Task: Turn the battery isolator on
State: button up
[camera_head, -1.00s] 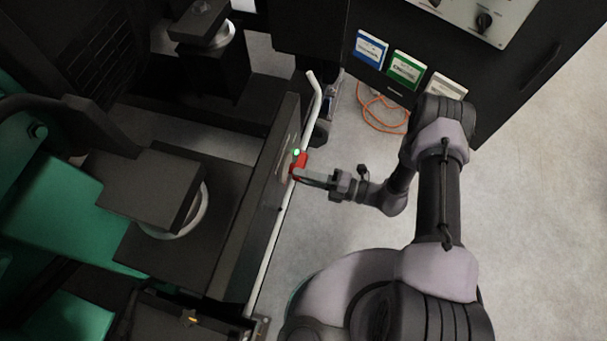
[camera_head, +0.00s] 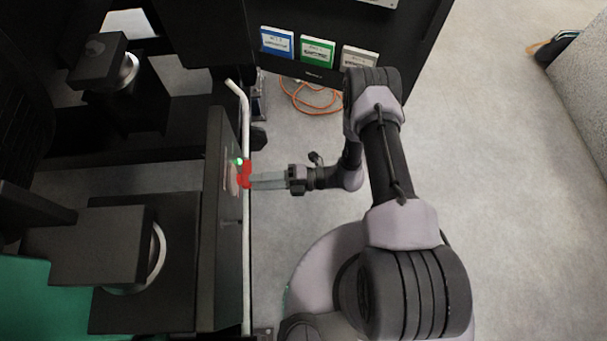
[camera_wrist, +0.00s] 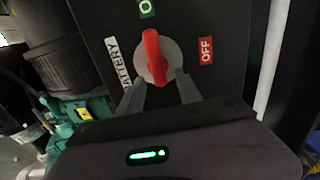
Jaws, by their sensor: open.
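The battery isolator has a red handle (camera_wrist: 153,57) on a round grey base, on a dark panel marked BATTERY. In the wrist view the handle stands nearly upright, with its top end toward the green label (camera_wrist: 147,8); the red OFF label (camera_wrist: 206,50) is to the right. The red handle (camera_head: 244,174) also shows in the head view at the panel's side. My gripper (camera_wrist: 160,78) is open, its two fingers apart on either side of the handle's lower end. I cannot tell whether they touch it. In the head view my gripper (camera_head: 254,180) reaches the handle from the right.
A pale upright pipe (camera_head: 246,240) runs along the panel's edge. A dark cabinet with blue, green and white cards (camera_head: 318,51) stands behind, an orange cable (camera_head: 310,98) below it.

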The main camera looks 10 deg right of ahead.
jog(key=s+d+p, duration=0.1)
jog(key=d+p, duration=0.1)
jog(key=d, duration=1.3)
jog(key=shift+s+d, duration=0.15)
jog(key=shift+d, duration=0.05)
notch_tip(320, 180, up, 25)
jog(key=w+n+g+h, duration=0.2)
jog(key=n+g+h, duration=0.2)
jog(key=n+h, duration=0.9)
jog(key=s+r+n+t+h, duration=0.3)
jog(key=s+r+n+t, duration=0.5)
jog(key=r+n, duration=0.8)
jog(key=s+n, duration=0.3)
jog(key=shift+s+d+r+n+t, duration=0.2)
jog(key=shift+d+n+t, duration=0.1)
jog(key=shift+d, duration=0.05)
